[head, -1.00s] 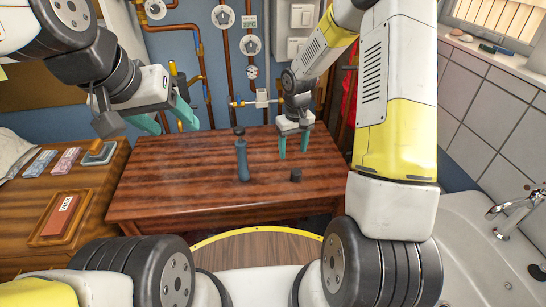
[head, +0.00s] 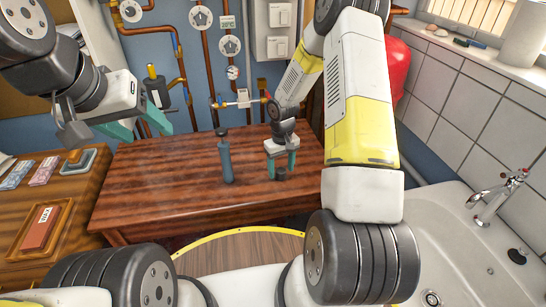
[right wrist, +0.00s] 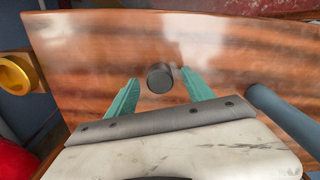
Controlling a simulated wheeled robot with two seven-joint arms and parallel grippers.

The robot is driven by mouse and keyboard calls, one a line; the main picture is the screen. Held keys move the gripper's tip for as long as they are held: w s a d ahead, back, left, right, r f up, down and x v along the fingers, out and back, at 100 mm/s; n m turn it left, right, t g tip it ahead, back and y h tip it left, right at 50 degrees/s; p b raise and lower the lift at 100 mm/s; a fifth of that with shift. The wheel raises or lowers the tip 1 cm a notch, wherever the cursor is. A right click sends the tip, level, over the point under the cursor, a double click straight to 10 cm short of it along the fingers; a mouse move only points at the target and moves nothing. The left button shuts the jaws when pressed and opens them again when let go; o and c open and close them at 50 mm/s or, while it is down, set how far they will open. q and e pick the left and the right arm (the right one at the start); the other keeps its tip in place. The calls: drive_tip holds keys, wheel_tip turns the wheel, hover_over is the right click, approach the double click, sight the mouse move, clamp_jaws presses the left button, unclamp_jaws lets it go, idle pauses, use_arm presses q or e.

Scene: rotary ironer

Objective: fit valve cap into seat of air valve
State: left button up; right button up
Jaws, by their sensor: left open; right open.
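A small dark cylinder, apparently the valve cap (head: 280,174), stands on the wooden table. It also shows in the right wrist view (right wrist: 160,78). My right gripper (head: 281,167) is open and lowered over it, with the teal fingers (right wrist: 160,93) on either side and a gap at each. A taller blue-grey upright cylinder with a dark top, possibly the air valve (head: 227,163), stands to the left on the table. Its side shows at the right of the right wrist view (right wrist: 287,122). The seat cannot be made out. My left gripper (head: 148,133) is open, empty and raised at the left.
The wooden table (head: 160,185) is otherwise mostly clear. A side cabinet at the left holds a tray with a reddish block (head: 40,228) and several small packs. Pipes with gauges (head: 229,45) run along the back wall. A white sink (head: 450,235) is at the right.

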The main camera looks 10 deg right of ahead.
clamp_jaws()
drive_tip(key=shift+r, duration=0.15)
